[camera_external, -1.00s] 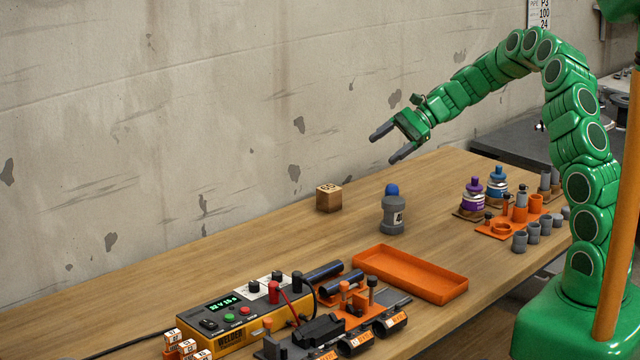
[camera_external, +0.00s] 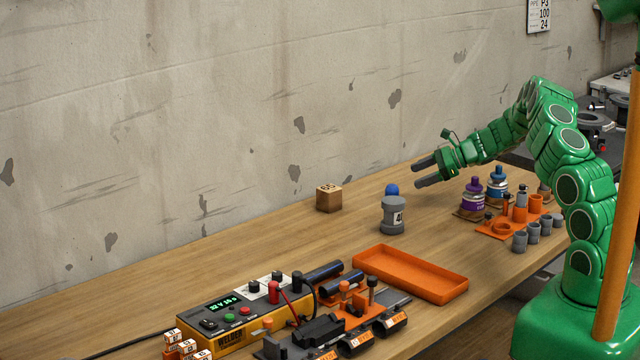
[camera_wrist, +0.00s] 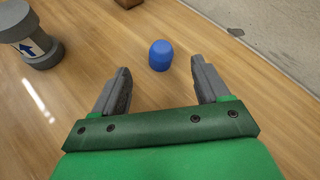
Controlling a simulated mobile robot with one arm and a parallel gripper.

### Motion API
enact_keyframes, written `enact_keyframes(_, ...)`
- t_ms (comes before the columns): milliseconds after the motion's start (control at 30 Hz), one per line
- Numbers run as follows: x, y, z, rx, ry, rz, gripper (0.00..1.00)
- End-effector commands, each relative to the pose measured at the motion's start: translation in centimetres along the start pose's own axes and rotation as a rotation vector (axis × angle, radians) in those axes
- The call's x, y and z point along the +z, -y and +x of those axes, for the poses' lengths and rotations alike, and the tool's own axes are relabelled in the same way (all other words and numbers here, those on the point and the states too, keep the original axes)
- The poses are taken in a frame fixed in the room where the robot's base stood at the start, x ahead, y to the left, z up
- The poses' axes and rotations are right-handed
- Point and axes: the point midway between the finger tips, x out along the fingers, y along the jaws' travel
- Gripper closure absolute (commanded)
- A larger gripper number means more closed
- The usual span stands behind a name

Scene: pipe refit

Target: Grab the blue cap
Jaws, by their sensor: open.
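The blue cap (camera_wrist: 161,55) stands alone on the wooden table in the wrist view, just ahead of the gap between my fingertips. In the external view the blue cap (camera_external: 392,189) shows only its top behind the grey fitting (camera_external: 393,216); its lower part is hidden. The grey fitting (camera_wrist: 28,35) with a white arrow label stands apart from it at the upper left of the wrist view. My gripper (camera_external: 416,173) is open and empty, to the right of the cap in the external view and above the table. The open fingers (camera_wrist: 161,77) also show in the wrist view.
A wooden block (camera_external: 329,198) stands left of the cap. Purple (camera_external: 473,197) and blue-topped (camera_external: 497,183) bottles and an orange rack (camera_external: 505,228) stand to the right. An orange tray (camera_external: 411,273) and a yellow welder box (camera_external: 240,318) are nearer. The table left of the block is clear.

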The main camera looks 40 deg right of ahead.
Motion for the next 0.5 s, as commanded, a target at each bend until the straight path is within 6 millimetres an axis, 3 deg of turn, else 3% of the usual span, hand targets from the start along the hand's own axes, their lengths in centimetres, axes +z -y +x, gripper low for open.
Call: enact_keyframes(500,-0.5,-0.2,4.2,0.003,-0.002,-0.003,0.25)
